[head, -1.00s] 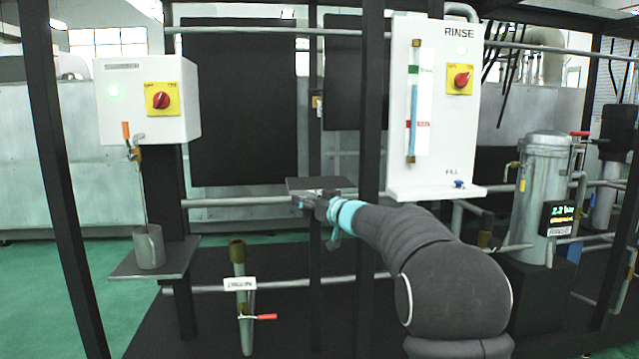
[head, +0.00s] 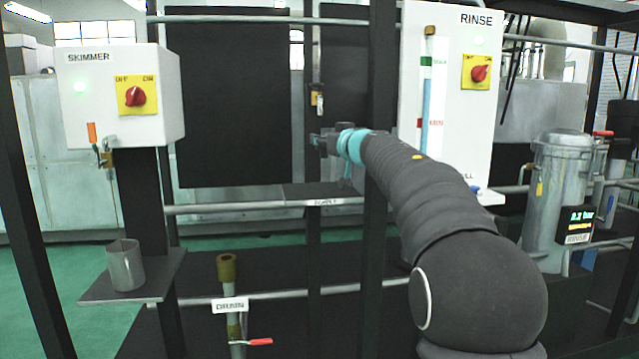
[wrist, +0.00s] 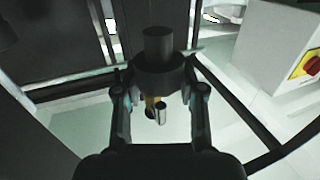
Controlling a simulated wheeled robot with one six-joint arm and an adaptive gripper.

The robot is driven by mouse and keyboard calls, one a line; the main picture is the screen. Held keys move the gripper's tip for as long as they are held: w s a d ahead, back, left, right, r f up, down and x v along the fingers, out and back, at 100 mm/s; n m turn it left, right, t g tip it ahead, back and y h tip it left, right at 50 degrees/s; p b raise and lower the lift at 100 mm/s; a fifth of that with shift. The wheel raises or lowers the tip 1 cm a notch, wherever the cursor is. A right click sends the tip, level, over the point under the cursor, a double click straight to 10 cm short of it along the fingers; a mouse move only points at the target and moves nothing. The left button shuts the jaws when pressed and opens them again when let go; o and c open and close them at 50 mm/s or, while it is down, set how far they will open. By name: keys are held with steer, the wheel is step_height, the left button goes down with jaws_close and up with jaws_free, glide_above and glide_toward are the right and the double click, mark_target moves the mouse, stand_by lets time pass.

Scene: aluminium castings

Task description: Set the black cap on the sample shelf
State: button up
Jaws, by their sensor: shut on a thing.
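My gripper (head: 322,142) is at the middle of the head view, in front of a dark upright post. In the wrist view its two fingers close on the sides of the black cap (wrist: 160,76), a dark stepped cylinder with a narrower part and a wider collar. In the head view the cap is too small and dark to make out. The sample shelf (head: 308,190) is a dark flat plate with a white label on its front edge. My gripper is above it, apart from it. My arm hides the area to the shelf's right.
A small brass valve (head: 317,98) is on the post just above my gripper. The white rinse panel (head: 450,110) stands close to the right of my arm. A skimmer box (head: 115,95) and a metal cup (head: 125,265) are at the left. Horizontal pipes (head: 240,208) run across.

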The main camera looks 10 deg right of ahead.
steer(key=f, duration=0.5)
steer(key=shift+a, duration=0.4)
steer(key=shift+d+f+b, duration=0.1)
steer(key=shift+f+b, duration=0.5)
steer(key=shift+f, duration=1.55)
steer(key=o, duration=0.9)
steer(key=shift+r, duration=0.1)
steer(key=v, duration=1.2)
